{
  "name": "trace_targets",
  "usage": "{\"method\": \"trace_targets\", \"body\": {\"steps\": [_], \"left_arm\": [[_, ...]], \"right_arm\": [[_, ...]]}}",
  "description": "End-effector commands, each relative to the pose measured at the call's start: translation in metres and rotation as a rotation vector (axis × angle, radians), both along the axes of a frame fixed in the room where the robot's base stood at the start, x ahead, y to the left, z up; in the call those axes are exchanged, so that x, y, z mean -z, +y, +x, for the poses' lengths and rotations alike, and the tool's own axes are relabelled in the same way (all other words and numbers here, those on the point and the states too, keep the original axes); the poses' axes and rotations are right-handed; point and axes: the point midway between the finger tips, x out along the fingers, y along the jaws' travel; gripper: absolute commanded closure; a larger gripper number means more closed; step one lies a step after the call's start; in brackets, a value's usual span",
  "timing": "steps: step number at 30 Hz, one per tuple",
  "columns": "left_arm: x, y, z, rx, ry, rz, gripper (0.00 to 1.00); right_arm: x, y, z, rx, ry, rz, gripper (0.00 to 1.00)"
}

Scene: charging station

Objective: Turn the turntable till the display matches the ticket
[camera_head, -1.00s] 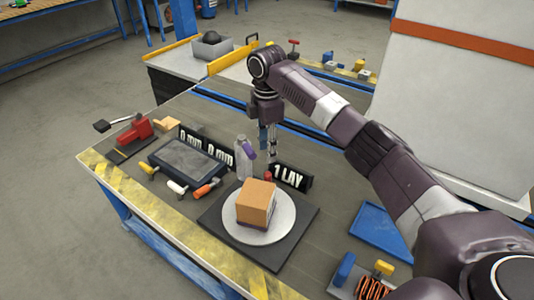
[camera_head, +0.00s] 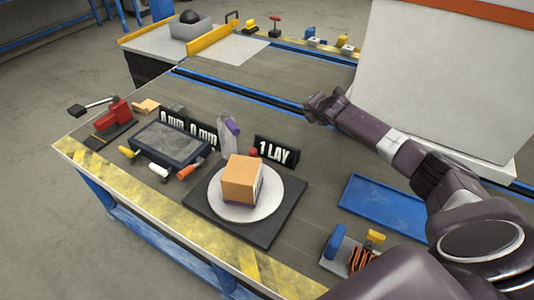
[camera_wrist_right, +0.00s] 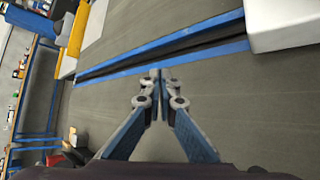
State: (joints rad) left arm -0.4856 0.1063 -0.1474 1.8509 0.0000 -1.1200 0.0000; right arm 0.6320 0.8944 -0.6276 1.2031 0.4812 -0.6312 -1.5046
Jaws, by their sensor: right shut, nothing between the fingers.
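The round light turntable (camera_head: 272,205) sits on a dark square base. A cardboard box (camera_head: 241,177) stands on it, with a white label partly showing on its right side. Behind it stands a black display (camera_head: 277,152) reading "1 LAY", with a small red knob (camera_head: 253,153) at its left. Two more black displays (camera_head: 203,133) read "0 mm". I cannot make out a ticket. My right gripper (camera_head: 318,106) is behind and right of the turntable, apart from it. In the right wrist view its fingers (camera_wrist_right: 160,76) are shut and empty. My left gripper is out of view.
A dark tablet-like panel (camera_head: 171,144) and several small tools lie left of the turntable. A clear bottle with a purple part (camera_head: 229,132) stands behind it. A blue tray (camera_head: 385,208) lies to the right. A blue rail (camera_head: 240,91) crosses the bench behind.

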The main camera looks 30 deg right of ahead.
Motion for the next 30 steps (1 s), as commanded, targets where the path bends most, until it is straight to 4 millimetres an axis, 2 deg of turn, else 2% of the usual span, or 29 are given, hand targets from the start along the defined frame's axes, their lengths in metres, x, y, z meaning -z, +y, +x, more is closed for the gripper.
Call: {"method": "trace_targets", "body": {"steps": [1, 3, 8, 11, 14, 21, 25, 27, 30], "left_arm": [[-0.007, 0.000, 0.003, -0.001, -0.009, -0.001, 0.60], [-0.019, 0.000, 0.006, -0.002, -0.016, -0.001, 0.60], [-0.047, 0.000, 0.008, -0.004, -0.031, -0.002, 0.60], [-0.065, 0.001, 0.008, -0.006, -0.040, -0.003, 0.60], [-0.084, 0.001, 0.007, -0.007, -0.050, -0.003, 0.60], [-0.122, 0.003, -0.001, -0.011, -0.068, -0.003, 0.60], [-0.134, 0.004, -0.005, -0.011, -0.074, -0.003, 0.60], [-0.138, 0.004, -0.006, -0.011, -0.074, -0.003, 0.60], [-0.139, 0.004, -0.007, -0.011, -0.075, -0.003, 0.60]], "right_arm": [[0.001, -0.014, -0.006, -0.052, -0.041, -0.074, 1.00], [-0.008, -0.024, -0.010, -0.138, -0.107, -0.175, 1.00], [-0.029, -0.023, -0.029, -0.379, -0.232, -0.405, 1.00], [-0.037, -0.007, -0.046, -0.559, -0.298, -0.537, 1.00], [-0.040, 0.019, -0.071, -0.761, -0.356, -0.654, 1.00], [-0.028, 0.090, -0.149, -1.248, -0.471, -0.815, 1.00], [-0.021, 0.111, -0.183, -1.415, -0.510, -0.834, 1.00], [-0.019, 0.118, -0.193, -1.465, -0.522, -0.836, 1.00], [-0.019, 0.123, -0.198, -1.494, -0.534, -0.836, 1.00]]}}
